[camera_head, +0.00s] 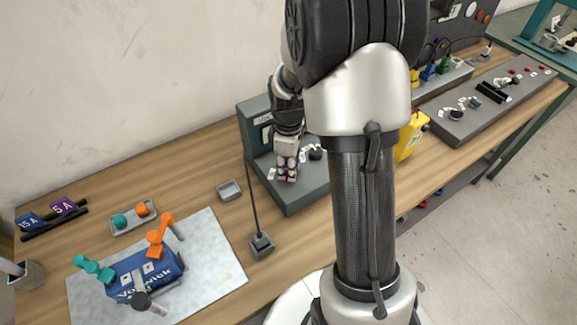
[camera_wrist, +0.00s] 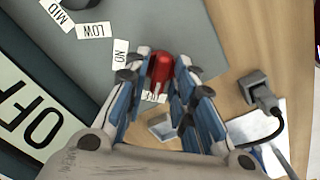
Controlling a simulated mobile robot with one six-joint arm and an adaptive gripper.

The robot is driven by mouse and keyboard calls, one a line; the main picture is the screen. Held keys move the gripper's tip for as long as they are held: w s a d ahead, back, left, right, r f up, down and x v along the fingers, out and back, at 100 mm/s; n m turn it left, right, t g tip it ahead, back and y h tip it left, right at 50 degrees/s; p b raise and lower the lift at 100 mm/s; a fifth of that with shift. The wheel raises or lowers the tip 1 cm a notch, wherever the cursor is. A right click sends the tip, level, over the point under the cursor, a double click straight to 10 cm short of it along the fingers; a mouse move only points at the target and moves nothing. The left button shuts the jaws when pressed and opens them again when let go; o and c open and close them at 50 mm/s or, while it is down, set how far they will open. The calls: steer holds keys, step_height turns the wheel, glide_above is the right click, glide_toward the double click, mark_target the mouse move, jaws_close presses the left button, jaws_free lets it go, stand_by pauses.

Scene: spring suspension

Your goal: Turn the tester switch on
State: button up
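The tester (camera_head: 302,188) is a grey box with an upright back panel, standing on the wooden bench behind my arm in the head view. Its red switch (camera_wrist: 160,68) shows in the wrist view, beside a white ON label (camera_wrist: 120,52); another small label below it is partly covered. My gripper (camera_head: 286,172) points down over the tester's top. In the wrist view my gripper (camera_wrist: 165,62) has its fingertips on either side of the red switch, with part of the switch hidden. I cannot tell whether the fingers touch it.
LOW (camera_wrist: 91,31) and OFF (camera_wrist: 28,112) labels lie nearby on the tester. A black cable runs to a grey plug block (camera_head: 262,245). A small grey tray (camera_head: 229,190), a blue battery (camera_head: 146,276) with clamps and a yellow container (camera_head: 411,137) stand around. My arm hides the tester's right side.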

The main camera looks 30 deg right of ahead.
jaws_close()
steer(key=shift+m, duration=0.4)
steer(key=m+p, duration=0.1)
steer(key=m, duration=0.1)
steer(key=shift+m, duration=0.4)
steer(key=m+p, duration=0.1)
steer(key=m, duration=0.3)
steer(key=shift+m+p, duration=0.3)
steer(key=shift+p, duration=0.05)
steer(key=m+p, duration=0.1)
steer(key=m, duration=0.3)
steer(key=shift+m, duration=0.3)
steer(key=m, duration=0.5)
steer(key=shift+p, duration=0.35)
steer(key=shift+o, duration=1.6)
jaws_free()
